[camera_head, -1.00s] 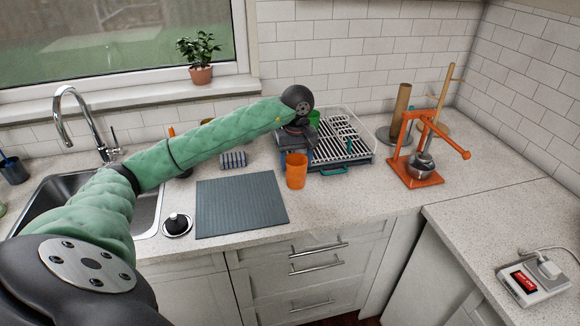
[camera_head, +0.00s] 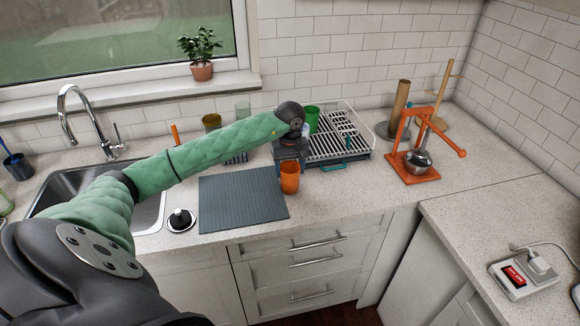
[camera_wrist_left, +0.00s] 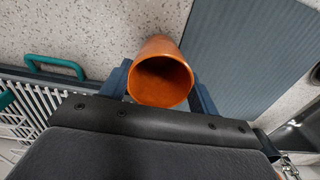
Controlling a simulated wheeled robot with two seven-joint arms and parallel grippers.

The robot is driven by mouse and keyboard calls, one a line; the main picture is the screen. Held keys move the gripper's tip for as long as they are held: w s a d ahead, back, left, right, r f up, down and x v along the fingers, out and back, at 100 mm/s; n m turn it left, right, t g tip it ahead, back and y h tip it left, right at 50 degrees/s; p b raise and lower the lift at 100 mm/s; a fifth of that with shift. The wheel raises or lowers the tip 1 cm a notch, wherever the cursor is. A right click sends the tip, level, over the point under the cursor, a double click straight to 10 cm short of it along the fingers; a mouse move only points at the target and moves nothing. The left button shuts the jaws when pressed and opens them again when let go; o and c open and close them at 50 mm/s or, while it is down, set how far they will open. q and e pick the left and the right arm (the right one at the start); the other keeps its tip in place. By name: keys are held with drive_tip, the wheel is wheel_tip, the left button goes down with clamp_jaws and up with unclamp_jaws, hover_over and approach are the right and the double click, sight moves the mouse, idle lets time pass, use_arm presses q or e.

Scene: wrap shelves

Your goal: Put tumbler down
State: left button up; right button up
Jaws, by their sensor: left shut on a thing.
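The orange tumbler (camera_head: 290,180) is held in my left gripper (camera_head: 289,162), beside the right edge of the grey ribbed mat (camera_head: 243,203). In the left wrist view the tumbler (camera_wrist_left: 160,78) sits between the two dark fingers, with its open mouth facing the camera. Speckled counter and the mat (camera_wrist_left: 255,50) show behind it. It looks about upright in the head view. I cannot tell whether its base touches the counter. My right gripper is not in view.
A dish rack (camera_head: 345,150) with a green cup (camera_head: 312,119) stands just behind and right. An olive cup (camera_head: 211,122) and a clear glass (camera_head: 243,110) stand behind my arm. An orange press (camera_head: 410,170) is further right.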

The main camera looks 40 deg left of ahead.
use_arm(q)
drive_tip(key=shift+f, duration=0.1)
idle(0.3)
drive_tip(key=o, duration=1.2)
